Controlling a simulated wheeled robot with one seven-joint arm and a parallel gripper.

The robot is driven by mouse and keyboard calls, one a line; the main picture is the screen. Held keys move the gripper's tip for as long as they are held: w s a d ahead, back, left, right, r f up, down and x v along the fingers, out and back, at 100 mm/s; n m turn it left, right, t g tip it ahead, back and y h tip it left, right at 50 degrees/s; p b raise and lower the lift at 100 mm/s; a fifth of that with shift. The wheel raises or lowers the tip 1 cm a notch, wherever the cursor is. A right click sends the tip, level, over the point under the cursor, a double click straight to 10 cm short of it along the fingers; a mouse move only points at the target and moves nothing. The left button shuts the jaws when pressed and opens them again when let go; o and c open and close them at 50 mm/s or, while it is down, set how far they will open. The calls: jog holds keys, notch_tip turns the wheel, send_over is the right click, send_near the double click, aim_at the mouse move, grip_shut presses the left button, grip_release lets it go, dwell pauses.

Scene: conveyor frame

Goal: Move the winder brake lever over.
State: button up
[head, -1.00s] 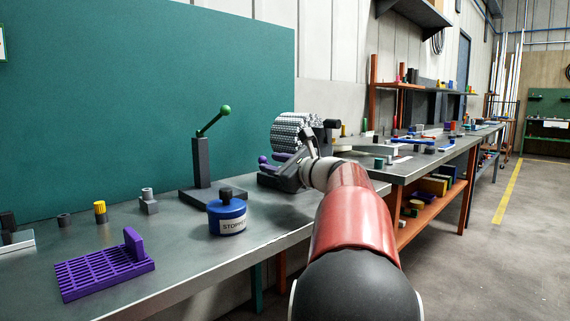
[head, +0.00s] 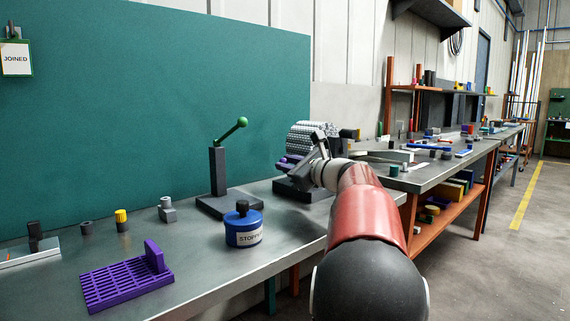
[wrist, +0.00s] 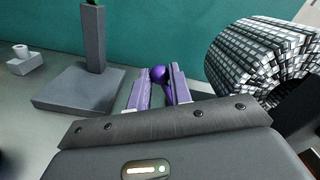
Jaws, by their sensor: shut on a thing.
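The winder carries a grey mesh-like roll (head: 309,136) on the bench and also shows large at the right of the wrist view (wrist: 262,55). A lever with a round purple knob (wrist: 158,73) stands beside the roll, on its left in the wrist view. My gripper (wrist: 160,84) is shut on this lever, one finger on each side, with the knob showing between the fingertips. The lever below the knob is hidden by my fingers and wrist. In the head view my gripper (head: 298,162) is small at the winder and partly covered by my arm.
A dark post with a green-knobbed lever (head: 232,131) stands left of the winder; its base also shows in the wrist view (wrist: 78,90). A blue labelled pot (head: 243,230) and a purple grid tray (head: 122,281) sit nearer on the bench. A green panel (head: 150,100) rises behind.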

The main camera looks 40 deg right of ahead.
jog(key=shift+d+r, duration=0.1)
jog(key=shift+d, duration=0.1)
jog(key=shift+d+r+p, duration=0.25)
jog(key=shift+d+p, duration=0.3)
jog(key=shift+d+r+p, duration=0.25)
jog(key=shift+d+p, duration=0.3)
jog(key=shift+w+d+r, duration=0.1)
jog(key=shift+d, duration=0.05)
jog(key=shift+d+r+p, duration=0.15)
jog(key=shift+d+p, duration=0.85)
jog(key=shift+d, duration=0.2)
jog(key=o, duration=0.8)
jog(key=shift+o, duration=0.2)
jog(key=shift+w, duration=0.1)
